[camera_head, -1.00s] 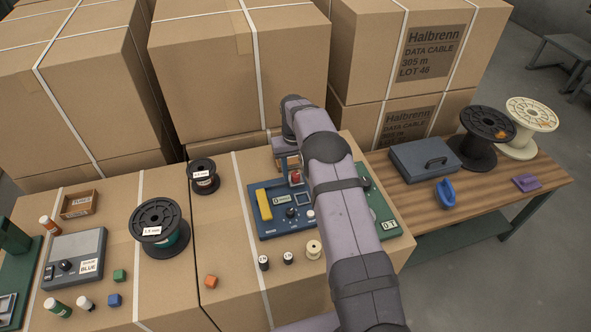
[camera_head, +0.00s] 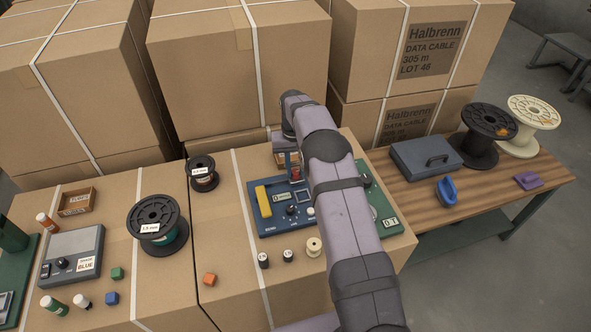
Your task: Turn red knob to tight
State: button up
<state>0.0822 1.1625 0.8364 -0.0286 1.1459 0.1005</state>
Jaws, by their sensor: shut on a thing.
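The red knob (camera_head: 296,180) sits at the back of a blue panel (camera_head: 262,226) on a cardboard box. Only a small bit of red shows; the rest is hidden by my gripper. My gripper (camera_head: 294,172) points down over the knob and is shut on it. The fingers are small and partly hidden by my arm. I cannot read the knob's pointer or any tight mark. The panel also carries a yellow bar (camera_head: 263,201), a small display (camera_head: 281,197) and a dark knob (camera_head: 291,211).
My arm covers the panel's right side. A green panel (camera_head: 386,226) lies right of it. Black spools (camera_head: 160,222) and a grey device (camera_head: 73,258) are to the left. Tall boxes (camera_head: 205,75) rise behind.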

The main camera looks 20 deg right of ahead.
aim_at(295, 172)
jog(key=o, duration=1.1)
jog(key=shift+c, duration=0.2)
jog(key=shift+a+r+b, duration=0.1)
jog(key=shift+r+b, duration=0.95)
jog(key=shift+r, duration=2.65)
